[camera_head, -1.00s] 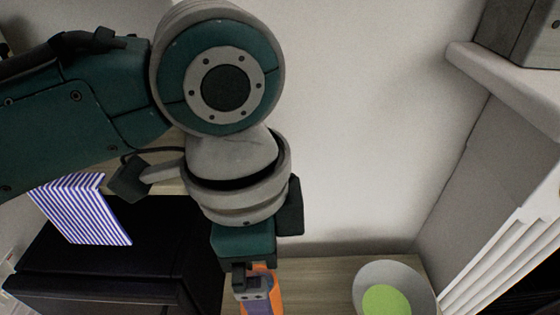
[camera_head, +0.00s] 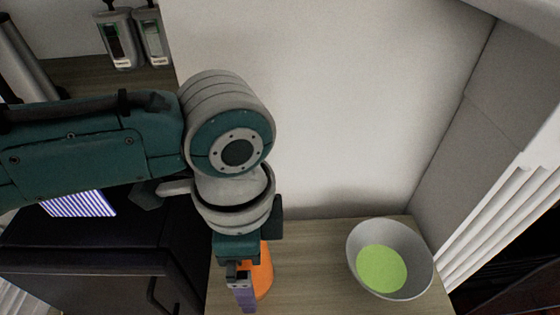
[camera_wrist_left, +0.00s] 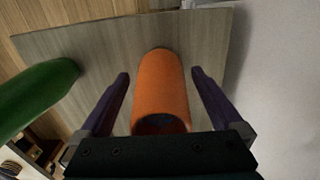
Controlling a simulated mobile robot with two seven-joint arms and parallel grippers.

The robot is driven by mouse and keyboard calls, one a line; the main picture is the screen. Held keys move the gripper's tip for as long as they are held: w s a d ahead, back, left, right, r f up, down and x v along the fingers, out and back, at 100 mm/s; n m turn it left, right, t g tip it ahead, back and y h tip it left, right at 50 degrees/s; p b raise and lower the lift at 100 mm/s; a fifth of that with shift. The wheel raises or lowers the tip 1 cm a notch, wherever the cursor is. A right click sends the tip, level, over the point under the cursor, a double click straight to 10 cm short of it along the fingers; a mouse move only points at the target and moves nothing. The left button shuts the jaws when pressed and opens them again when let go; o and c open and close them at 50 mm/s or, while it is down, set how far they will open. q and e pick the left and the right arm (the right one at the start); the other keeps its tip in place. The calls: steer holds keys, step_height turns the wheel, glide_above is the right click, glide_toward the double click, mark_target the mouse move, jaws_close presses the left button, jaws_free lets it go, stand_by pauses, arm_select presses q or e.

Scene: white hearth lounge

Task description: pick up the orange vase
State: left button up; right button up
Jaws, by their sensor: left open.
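The orange vase (camera_wrist_left: 162,88) stands on a wooden surface (camera_wrist_left: 95,50) between the two fingers of my left gripper (camera_wrist_left: 162,92) in the left wrist view. The fingers are apart, with a visible gap on each side of the vase. In the head view the vase (camera_head: 264,272) is partly hidden behind my left gripper (camera_head: 245,300), which points down at the wooden top. My right gripper is not in view.
A grey bowl (camera_head: 424,258) with a light green disc inside (camera_head: 382,268) stands on the wood to the right. A green object (camera_wrist_left: 38,95) shows left of the vase in the wrist view. A black cabinet (camera_head: 100,265) and blue-striped item (camera_head: 82,204) are at left; a white wall (camera_head: 330,100) is behind.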

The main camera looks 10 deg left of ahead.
arm_select(q)
steer(key=shift+f, duration=0.2)
jaws_close()
stand_by(0.7)
